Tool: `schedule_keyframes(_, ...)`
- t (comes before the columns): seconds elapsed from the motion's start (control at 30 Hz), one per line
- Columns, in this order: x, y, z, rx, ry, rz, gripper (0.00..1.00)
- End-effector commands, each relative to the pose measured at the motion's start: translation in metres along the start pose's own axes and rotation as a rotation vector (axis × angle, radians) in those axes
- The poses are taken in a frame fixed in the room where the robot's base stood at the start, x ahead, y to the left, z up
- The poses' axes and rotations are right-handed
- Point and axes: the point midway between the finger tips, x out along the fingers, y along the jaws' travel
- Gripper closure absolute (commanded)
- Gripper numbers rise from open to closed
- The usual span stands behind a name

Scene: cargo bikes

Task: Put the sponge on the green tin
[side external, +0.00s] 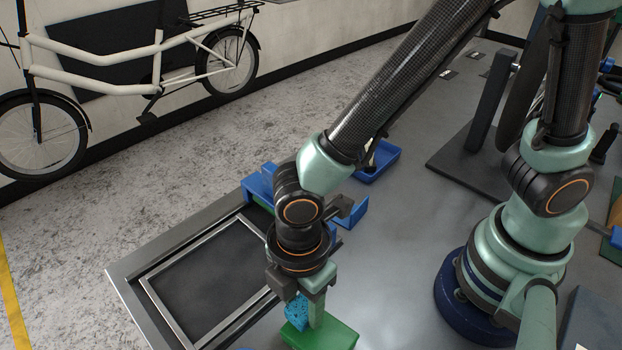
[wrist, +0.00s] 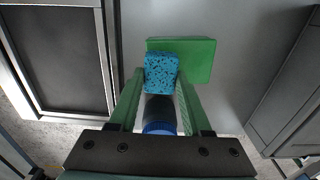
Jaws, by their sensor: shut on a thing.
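The blue speckled sponge (side external: 297,309) is held between the green fingers of my gripper (side external: 306,311), which is shut on it. In the wrist view the sponge (wrist: 161,72) sits between the fingertips (wrist: 161,82) and overlaps the left part of the green tin. The green tin (side external: 335,334) lies flat on the grey table directly below; it also shows in the wrist view (wrist: 199,58), with its right part bare. The sponge is at or just above the tin's top; I cannot tell whether they touch. One finger partly hides the sponge in the side view.
A dark framed panel (side external: 208,283) lies left of the tin. A blue tray (side external: 378,161) and other blue parts (side external: 260,183) stand farther back. A dark cylinder with a blue end (wrist: 160,116) shows between the fingers.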

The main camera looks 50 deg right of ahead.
Motion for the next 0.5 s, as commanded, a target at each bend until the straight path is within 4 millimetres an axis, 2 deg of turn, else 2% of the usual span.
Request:
schedule_keyframes(0.13, 0.016, -0.001, 0.001, 0.0, -0.003, -0.002, 1.0)
schedule_keyframes(0.5, 0.019, 0.0, 0.0, 0.0, 0.0, 0.0, 1.0)
